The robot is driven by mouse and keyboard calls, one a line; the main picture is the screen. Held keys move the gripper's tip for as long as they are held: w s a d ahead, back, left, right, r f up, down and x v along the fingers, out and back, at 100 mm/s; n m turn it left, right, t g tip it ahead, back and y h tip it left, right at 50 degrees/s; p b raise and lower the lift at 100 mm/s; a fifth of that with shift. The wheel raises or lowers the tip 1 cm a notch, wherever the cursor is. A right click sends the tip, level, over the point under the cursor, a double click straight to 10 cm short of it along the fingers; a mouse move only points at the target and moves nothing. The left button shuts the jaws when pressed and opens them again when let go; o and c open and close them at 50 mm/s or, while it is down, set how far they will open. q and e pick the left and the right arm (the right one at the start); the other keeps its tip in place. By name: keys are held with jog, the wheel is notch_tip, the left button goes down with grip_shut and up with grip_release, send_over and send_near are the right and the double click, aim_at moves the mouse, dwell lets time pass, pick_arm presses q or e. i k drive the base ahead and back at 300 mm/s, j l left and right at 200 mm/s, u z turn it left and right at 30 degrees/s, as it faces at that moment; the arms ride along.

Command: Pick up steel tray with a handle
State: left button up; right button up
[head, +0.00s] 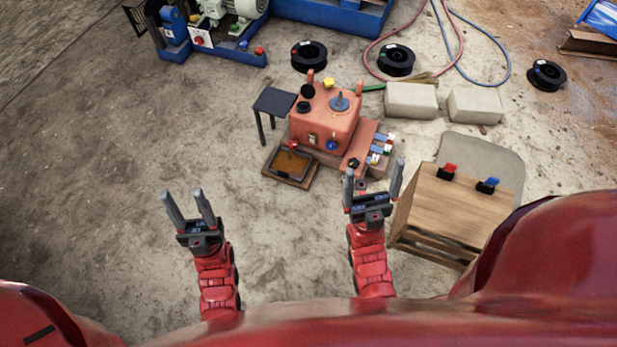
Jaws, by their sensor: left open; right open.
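A small dark-rimmed tray (303,179) with brownish contents lies low in front of the orange-red jaw crusher (325,120), on a wooden base at floor level. A small red part shows at its back edge; I cannot tell whether this is its handle. My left gripper (182,194) is open and empty, in front of the tray and to its left, apart from it. My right gripper (375,167) is open and empty, to the right of the tray, and overlaps the crusher's front right side in the picture. I cannot tell whether it touches anything.
A small dark table (274,101) stands left of the crusher. A wooden box (452,205) with red and blue clips stands right of my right gripper. Concrete blocks (411,101), black spools (309,56) and hoses lie behind. The floor at left is clear.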

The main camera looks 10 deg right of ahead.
aim_at(295, 168)
jog(key=k+l, duration=0.15)
jog(key=i+l+u, duration=0.1)
jog(key=i+u, duration=0.15)
jog(key=i, duration=0.3)
jog(key=i+l+u, duration=0.2)
jog(key=i, duration=0.3)
jog(key=i+l+u, duration=0.25)
jog(key=i, duration=0.25)
